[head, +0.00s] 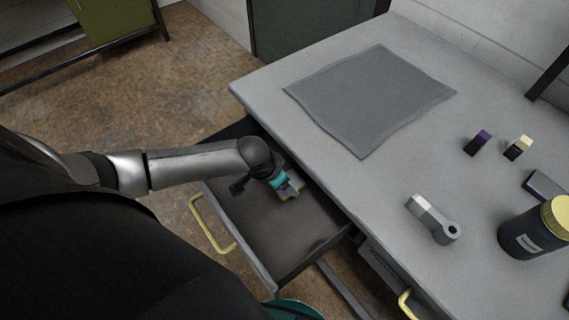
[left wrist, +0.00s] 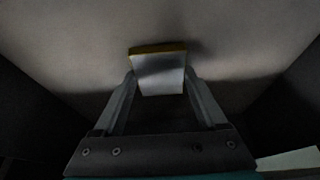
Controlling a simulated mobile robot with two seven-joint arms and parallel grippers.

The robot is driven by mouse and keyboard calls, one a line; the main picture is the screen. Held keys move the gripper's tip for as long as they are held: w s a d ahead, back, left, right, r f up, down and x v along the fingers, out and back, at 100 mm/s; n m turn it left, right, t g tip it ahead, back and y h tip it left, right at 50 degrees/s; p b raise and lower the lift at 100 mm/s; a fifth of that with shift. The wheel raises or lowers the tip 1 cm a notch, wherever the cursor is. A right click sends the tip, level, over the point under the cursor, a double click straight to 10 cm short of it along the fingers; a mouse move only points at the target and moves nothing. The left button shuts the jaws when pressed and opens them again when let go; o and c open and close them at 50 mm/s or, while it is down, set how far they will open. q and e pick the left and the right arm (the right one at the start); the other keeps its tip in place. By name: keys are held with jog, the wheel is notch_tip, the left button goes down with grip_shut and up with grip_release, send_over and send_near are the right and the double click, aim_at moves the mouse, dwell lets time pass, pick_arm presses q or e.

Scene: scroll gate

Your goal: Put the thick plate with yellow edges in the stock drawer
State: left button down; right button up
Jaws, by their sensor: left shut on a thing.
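The thick plate (left wrist: 160,72) shows in the left wrist view as a pale block with a yellow edge, between the two fingers of my left gripper (left wrist: 158,88). In the head view, my left gripper (head: 290,190) reaches down inside the open drawer (head: 275,245), near its far end. The plate is mostly hidden there by the gripper. The gripper is shut on the plate, low over the drawer floor; I cannot tell whether the plate touches the floor. My right gripper is not in view.
The drawer has a yellow handle (head: 212,224) and stands open under the grey table (head: 390,185). A grey mat (head: 370,97), a grey metal part (head: 434,219), a purple-topped block (head: 477,143), a yellow-topped block (head: 518,148) and a dark jar (head: 533,232) are on the table. The rest of the drawer looks empty.

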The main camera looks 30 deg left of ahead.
pick_arm(q)
jog(key=shift+w, duration=0.1)
grip_release()
jog(key=p+v, duration=0.4)
jog(key=v, duration=0.8)
jog(key=shift+s, duration=0.2)
jog(key=shift+a, duration=0.1)
